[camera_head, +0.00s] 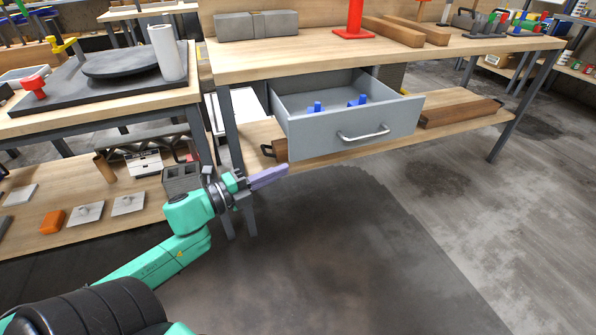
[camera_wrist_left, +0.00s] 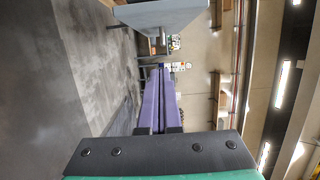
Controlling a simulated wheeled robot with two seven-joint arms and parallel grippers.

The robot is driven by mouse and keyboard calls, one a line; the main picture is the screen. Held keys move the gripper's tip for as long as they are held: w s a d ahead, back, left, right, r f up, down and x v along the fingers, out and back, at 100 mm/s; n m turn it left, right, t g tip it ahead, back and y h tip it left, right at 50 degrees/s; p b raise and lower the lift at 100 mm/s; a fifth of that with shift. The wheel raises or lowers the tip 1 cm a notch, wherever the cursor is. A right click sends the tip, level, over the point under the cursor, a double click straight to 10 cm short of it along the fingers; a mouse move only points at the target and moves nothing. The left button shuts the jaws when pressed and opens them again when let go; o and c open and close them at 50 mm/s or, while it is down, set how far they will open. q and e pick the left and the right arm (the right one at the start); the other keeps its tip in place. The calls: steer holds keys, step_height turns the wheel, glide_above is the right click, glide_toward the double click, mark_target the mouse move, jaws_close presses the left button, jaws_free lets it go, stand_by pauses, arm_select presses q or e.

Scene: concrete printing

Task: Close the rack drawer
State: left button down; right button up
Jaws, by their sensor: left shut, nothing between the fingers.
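The rack drawer (camera_head: 352,130) is grey with a curved metal handle (camera_head: 363,135) on its front. It is pulled out from under the wooden tabletop, and blue items (camera_head: 357,101) lie inside it. My left gripper (camera_head: 284,170) has purple fingers and is shut and empty. In the head view it is left of and below the drawer front, with a gap that I cannot judge exactly. In the left wrist view the shut fingers (camera_wrist_left: 158,100) point away from the camera, and a grey panel (camera_wrist_left: 160,12), probably the drawer, shows at the top. My right gripper is not in view.
The drawer hangs under a wooden workbench (camera_head: 380,55) with a lower shelf (camera_head: 350,150) holding brown cases. A second bench (camera_head: 110,100) on the left carries a dark turntable and a white cylinder. The concrete floor (camera_head: 370,250) in front of the drawer is clear.

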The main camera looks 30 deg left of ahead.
mark_target(306, 147)
arm_select(q)
steer(key=w+b, duration=0.1)
steer(key=w, duration=0.2)
steer(key=w+d, duration=0.1)
steer(key=w, duration=0.3)
steer(key=w+b, duration=0.1)
steer(key=w, duration=0.3)
steer(key=shift+w+d+b, duration=0.1)
steer(key=shift+d+b, duration=0.2)
steer(key=shift+d, duration=0.05)
steer(key=shift+w+a+r, duration=0.1)
steer(key=shift+w+a, duration=0.15)
steer(key=shift+a, duration=0.1)
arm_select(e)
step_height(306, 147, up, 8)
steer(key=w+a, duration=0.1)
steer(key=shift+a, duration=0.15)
